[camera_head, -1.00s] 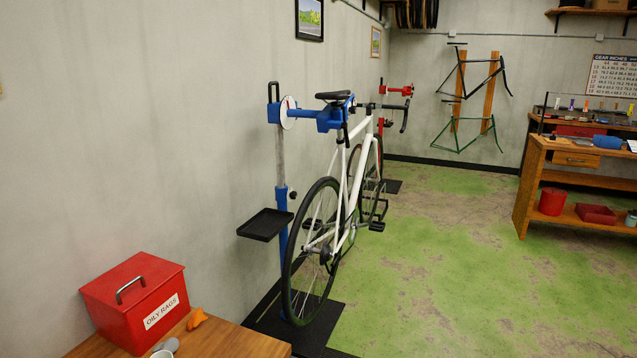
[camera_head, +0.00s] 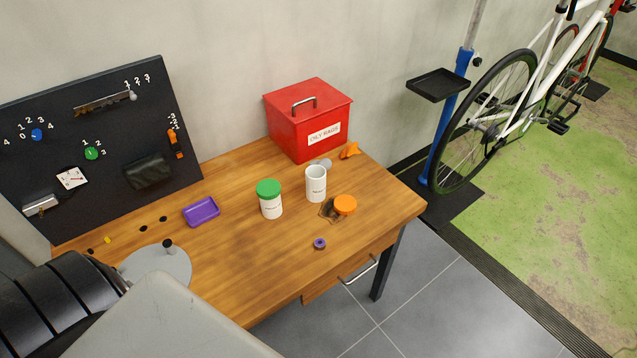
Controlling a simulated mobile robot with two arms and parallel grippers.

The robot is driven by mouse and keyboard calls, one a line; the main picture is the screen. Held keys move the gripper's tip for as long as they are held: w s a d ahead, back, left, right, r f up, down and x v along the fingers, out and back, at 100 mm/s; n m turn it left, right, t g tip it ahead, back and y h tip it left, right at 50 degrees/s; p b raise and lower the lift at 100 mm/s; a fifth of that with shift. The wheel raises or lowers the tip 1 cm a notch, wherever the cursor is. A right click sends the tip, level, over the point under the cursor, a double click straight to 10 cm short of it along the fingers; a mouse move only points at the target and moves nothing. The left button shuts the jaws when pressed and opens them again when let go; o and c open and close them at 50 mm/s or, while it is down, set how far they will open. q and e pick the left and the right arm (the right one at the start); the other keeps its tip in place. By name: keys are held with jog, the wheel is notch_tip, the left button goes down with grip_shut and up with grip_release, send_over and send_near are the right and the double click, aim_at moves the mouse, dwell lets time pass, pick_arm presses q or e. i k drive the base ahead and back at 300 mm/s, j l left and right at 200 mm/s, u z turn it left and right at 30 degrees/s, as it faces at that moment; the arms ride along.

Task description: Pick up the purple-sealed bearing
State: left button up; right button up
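The purple-sealed bearing (camera_head: 319,243) is a small dark purple ring. It lies flat on the wooden workbench (camera_head: 240,285) near its front edge, in front of the white jars. Nothing covers it. Neither of my grippers shows in the head view. Dark and grey parts at the lower left, likely mine, cover the near left part of the bench.
Behind the bearing stand a green-lidded jar (camera_head: 270,199), an open white jar (camera_head: 315,184) and an orange lid (camera_head: 345,205). A purple tray (camera_head: 201,212) lies left, a red OILY RAGS box (camera_head: 308,119) at the back. A drawer handle (camera_head: 358,270) juts out in front.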

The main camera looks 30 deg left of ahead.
aim_at(320, 244)
jog(key=u, duration=0.95)
